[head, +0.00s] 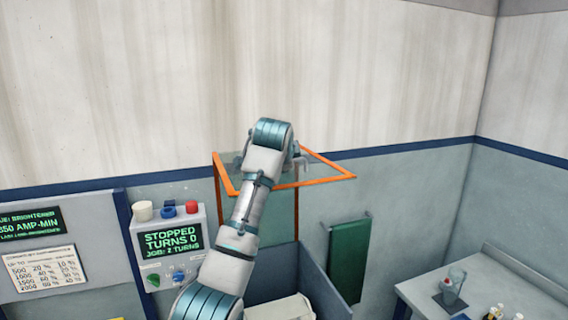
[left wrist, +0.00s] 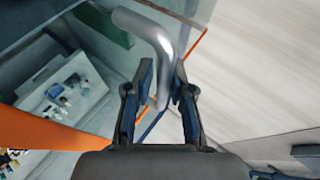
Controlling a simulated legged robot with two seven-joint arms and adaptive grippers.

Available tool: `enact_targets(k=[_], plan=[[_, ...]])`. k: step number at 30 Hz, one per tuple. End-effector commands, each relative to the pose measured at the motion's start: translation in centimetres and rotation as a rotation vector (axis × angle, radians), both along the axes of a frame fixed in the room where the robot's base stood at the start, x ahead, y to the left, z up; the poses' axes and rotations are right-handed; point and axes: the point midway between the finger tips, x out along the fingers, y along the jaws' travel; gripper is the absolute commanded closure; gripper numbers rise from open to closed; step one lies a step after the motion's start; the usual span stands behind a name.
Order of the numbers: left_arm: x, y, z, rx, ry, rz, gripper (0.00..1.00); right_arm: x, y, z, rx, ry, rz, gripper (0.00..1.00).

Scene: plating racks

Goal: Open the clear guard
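The clear guard (head: 325,171) is a see-through panel in an orange frame, in the upper middle of the head view. Its panel stands out from the wall, roughly level, above orange uprights. In the left wrist view its orange edge (left wrist: 60,131) crosses the picture. A grey bent handle (left wrist: 158,32) runs down between the fingers of my left gripper (left wrist: 163,78). The fingers are close together on both sides of it and appear shut on it. In the head view my left arm hides part of the guard, and the gripper (head: 299,162) is mostly hidden at the guard. My right gripper is not in view.
A control box (head: 170,244) reading "STOPPED TURNS 0" stands left of my arm, with knobs and buttons. A green cloth (head: 350,260) hangs on the wall to the right. A bench (head: 505,290) with a glass and small bottles is at the lower right.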

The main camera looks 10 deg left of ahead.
Motion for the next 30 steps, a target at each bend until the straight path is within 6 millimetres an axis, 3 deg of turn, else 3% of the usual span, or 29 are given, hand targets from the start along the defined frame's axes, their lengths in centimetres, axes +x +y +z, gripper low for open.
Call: enact_targets(k=[8, 18, 30], plan=[[-2.4, -0.3, 1.7, 0.000, -0.005, -0.001, 0.77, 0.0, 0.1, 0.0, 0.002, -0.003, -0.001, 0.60], [-8.4, -1.1, 5.5, 0.001, -0.001, 0.000, 0.77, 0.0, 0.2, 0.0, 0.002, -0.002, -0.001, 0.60], [-9.6, -1.3, 6.2, 0.001, 0.003, 0.001, 0.77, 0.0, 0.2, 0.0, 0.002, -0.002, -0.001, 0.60]])
